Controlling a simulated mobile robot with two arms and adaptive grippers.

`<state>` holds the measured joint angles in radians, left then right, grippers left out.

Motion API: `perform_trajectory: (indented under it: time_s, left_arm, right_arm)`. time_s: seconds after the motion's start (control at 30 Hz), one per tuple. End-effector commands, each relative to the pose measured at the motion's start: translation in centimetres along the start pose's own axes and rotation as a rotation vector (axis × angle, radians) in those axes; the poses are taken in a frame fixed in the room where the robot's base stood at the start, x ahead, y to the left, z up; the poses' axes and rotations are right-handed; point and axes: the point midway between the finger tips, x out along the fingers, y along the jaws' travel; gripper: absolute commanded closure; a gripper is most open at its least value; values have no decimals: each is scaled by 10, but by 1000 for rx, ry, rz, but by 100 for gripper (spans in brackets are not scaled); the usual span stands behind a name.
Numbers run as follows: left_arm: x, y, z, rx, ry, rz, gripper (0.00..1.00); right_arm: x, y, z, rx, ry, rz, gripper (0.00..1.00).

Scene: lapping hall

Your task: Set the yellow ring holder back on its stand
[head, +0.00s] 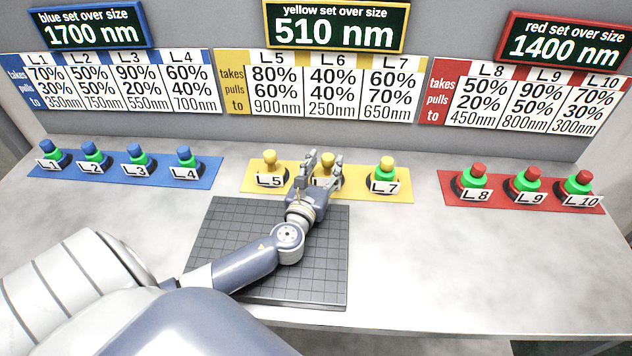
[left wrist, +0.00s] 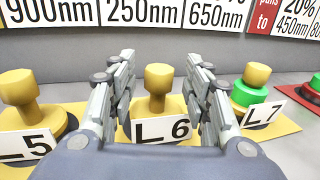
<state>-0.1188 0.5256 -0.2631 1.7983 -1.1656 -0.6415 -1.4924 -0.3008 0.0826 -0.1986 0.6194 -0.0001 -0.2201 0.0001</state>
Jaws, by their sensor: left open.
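Yellow holder L6 (head: 327,159) stands upright at the middle of the yellow mat (head: 402,197). In the left wrist view its knob and collar (left wrist: 158,80) show between my fingers, with the label L6 in front. My left gripper (head: 324,162) is open, one finger on each side of L6; I cannot tell whether either touches it. Yellow holder L5 (head: 270,160) stands to its left and shows no green ring. Yellow holder L7 (head: 384,164) stands to its right with a green ring. L6's foot is mostly hidden. My right gripper is not in view.
A dark gridded pad (head: 230,225) lies in front of the yellow mat, under my left arm. Blue mat (head: 205,172) with several holders is at left, red mat (head: 450,200) with holders at right. A wall with sign panels stands behind. The bench's right front is clear.

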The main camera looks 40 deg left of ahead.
Motion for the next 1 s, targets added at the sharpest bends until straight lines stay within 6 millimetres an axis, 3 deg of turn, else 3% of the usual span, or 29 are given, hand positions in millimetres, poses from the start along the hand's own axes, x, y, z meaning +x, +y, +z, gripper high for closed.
perform_trajectory:
  time_s: [0.2, 0.4, 1.0]
  left_arm:
    - [-43, 0, -1, 0, 2, -1, 55]
    - [-66, 0, -1, 0, 0, -1, 55]
    - [-72, 0, 0, 0, -1, 0, 55]
  right_arm:
    - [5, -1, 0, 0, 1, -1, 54]
    - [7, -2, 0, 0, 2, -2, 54]
    - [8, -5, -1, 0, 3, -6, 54]
